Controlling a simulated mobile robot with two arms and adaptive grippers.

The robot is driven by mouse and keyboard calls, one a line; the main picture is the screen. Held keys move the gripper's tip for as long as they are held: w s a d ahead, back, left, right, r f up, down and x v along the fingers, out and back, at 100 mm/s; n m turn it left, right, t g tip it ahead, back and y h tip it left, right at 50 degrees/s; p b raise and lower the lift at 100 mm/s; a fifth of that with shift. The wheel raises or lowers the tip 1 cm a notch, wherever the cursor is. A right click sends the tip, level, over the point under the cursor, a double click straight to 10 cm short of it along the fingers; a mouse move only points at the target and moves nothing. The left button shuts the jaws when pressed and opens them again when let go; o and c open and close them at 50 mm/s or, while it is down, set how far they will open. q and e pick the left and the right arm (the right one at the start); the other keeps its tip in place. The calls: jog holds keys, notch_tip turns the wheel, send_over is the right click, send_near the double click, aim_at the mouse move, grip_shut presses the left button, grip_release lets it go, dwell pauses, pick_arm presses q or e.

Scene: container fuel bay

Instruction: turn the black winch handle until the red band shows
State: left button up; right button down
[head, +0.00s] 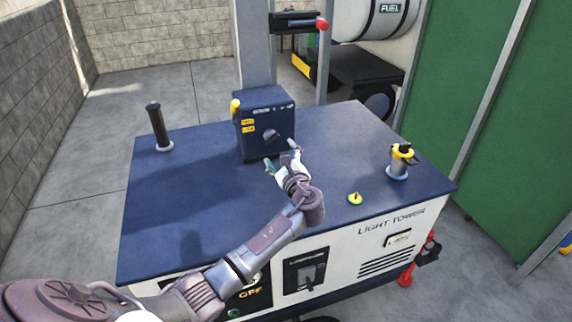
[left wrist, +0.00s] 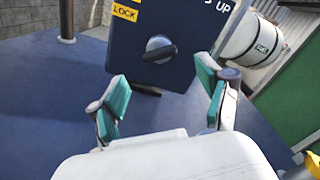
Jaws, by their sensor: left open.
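A dark blue box (head: 264,123) stands on the blue machine top, against the grey mast. Its face carries a black handle (head: 270,136) on a round grey hub. In the left wrist view the handle (left wrist: 160,52) lies nearly level, slightly tilted, with a yellow LOCK label to its upper left. My left gripper (head: 283,157) is open and empty, just in front of the box's lower right part. In the left wrist view its fingers (left wrist: 163,98) are spread below and apart from the handle. The left part of the box's lettering is cut off there. My right gripper is out of view.
A black post (head: 157,125) stands at the left of the top. A grey-and-yellow fitting (head: 399,163) and a small yellow cap (head: 355,198) are at the right. A black crank-like part with a red end (head: 322,23) sticks out from the mast. A green wall stands right.

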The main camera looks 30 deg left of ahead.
pick_arm(q)
jog(key=v, duration=0.6)
dwell(0.3)
